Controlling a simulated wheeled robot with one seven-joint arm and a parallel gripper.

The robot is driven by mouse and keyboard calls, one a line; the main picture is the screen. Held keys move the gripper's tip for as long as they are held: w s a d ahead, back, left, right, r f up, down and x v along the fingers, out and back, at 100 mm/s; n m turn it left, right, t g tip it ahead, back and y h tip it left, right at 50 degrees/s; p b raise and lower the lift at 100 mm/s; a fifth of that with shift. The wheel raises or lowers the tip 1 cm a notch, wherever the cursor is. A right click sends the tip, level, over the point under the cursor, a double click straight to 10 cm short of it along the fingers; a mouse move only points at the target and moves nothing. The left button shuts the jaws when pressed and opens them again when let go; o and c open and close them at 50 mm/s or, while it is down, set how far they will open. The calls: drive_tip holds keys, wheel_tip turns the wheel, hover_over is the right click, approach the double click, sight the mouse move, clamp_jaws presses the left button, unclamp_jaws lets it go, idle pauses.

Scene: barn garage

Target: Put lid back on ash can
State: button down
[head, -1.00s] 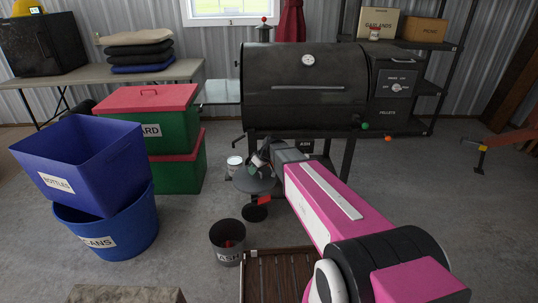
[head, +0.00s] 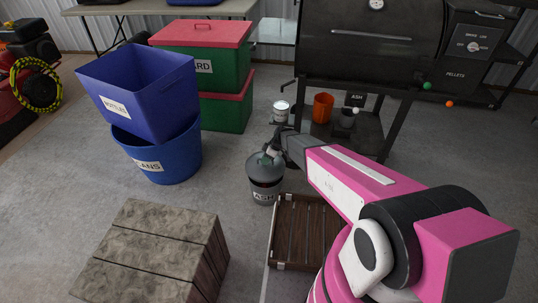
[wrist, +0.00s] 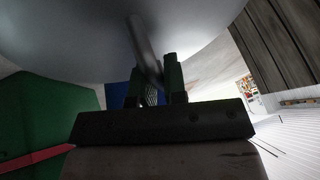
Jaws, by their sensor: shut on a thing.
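The grey ash can (head: 266,191) stands upright on the floor in the middle of the head view, its ASH label facing me. The grey round lid (head: 257,173) is over the can's mouth and covers it from this viewpoint. I cannot tell whether its rim is seated or slightly above the can. My gripper (head: 270,154) is at the top of the lid, shut on its handle. In the wrist view, the fingers (wrist: 158,76) close around the bar handle (wrist: 143,45), with the broad lid surface (wrist: 80,35) filling the top.
A slatted wooden crate (head: 306,225) is just right of the can. Blue bins (head: 165,155) and green boxes with red lids (head: 225,100) stand left and behind. A stone-like block (head: 160,245) is front left. The grill (head: 365,45) is behind, with an orange bucket (head: 323,107) below it.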

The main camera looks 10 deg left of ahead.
sight(266, 167)
drive_tip(key=shift+f, duration=3.1)
drive_tip(key=shift+f, duration=0.15)
drive_tip(key=c, duration=0.6)
unclamp_jaws()
drive_tip(key=shift+r, duration=3.55)
drive_tip(key=s+d+r+m+t+h, duration=0.1)
drive_tip(key=s+d+r+m, duration=0.3)
drive_tip(key=d, duration=0.7)
drive_tip(key=s+d+r+m+t+h, duration=0.1)
drive_tip(key=s+d+r+m, duration=0.4)
drive_tip(key=d+r, duration=0.7)
drive_tip(key=s+d+r+m+h, duration=0.3)
drive_tip(key=d+r+m, duration=0.5)
drive_tip(key=d, duration=0.3)
drive_tip(key=shift+s+d+r+m+t+h, duration=0.3)
drive_tip(key=shift+s+r+t, duration=0.1)
drive_tip(key=shift+s+r, duration=0.35)
